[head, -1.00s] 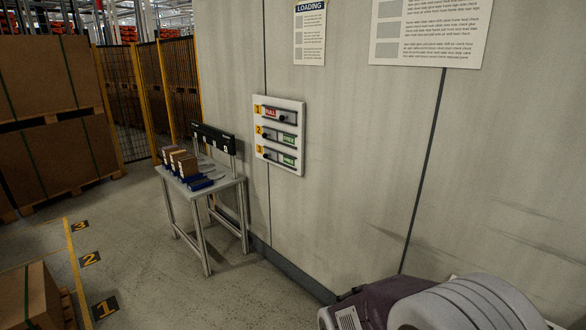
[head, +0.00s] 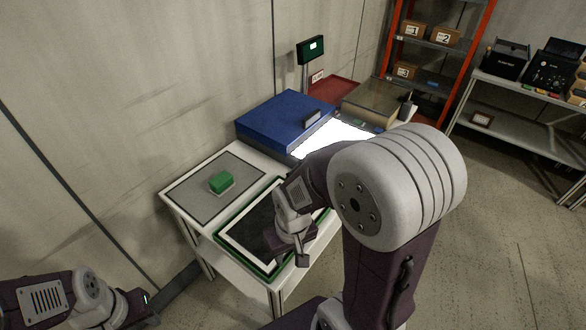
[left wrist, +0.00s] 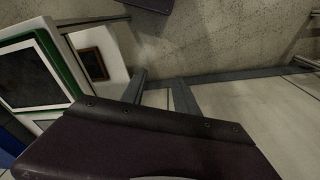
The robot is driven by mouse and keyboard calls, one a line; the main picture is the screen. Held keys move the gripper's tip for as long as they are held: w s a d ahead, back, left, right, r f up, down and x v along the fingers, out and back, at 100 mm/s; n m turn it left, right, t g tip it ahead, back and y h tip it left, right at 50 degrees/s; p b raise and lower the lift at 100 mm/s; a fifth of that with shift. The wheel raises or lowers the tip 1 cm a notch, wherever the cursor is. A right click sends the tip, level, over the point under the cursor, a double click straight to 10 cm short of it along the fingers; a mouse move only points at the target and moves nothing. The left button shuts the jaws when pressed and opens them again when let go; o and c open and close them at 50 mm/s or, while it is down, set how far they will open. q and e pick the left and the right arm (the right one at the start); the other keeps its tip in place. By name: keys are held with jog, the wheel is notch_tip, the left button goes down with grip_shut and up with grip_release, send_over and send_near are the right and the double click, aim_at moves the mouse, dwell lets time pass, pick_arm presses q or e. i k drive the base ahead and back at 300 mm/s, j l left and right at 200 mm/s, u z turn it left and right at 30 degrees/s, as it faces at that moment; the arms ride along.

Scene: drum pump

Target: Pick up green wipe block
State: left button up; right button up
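The green wipe block (head: 221,182) sits on a grey mat (head: 192,198) at the left end of the white table, with a pale underside showing. No gripper touches it. My right gripper (head: 301,256) hangs over the near edge of a green-rimmed dark panel (head: 236,250), to the right of and nearer than the block. Its finger gap is not clear. My left gripper (head: 146,306) is low at the bottom left, off the table and apart from the block. Its fingers are hard to make out. The left wrist view shows the green-rimmed panel (left wrist: 50,55) at its left, but not the block.
A blue case (head: 285,122) and a lit white panel (head: 335,137) stand behind the green-rimmed panel. A small display on a post (head: 311,50) rises behind them. The wall runs close along the table's back left. An orange-framed shelf (head: 478,45) and another table stand at the right.

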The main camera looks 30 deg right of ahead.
aim_at(222, 182)
jog(key=i+j+z, duration=0.2)
jog(key=z, duration=0.3)
jog(key=i+j+z, duration=0.1)
jog(key=j+z, duration=0.35)
jog(key=i+j+z, duration=0.1)
jog(key=j+z, duration=0.2)
jog(key=z, duration=0.2)
jog(key=j+z, duration=0.5)
jog(key=l, duration=0.1)
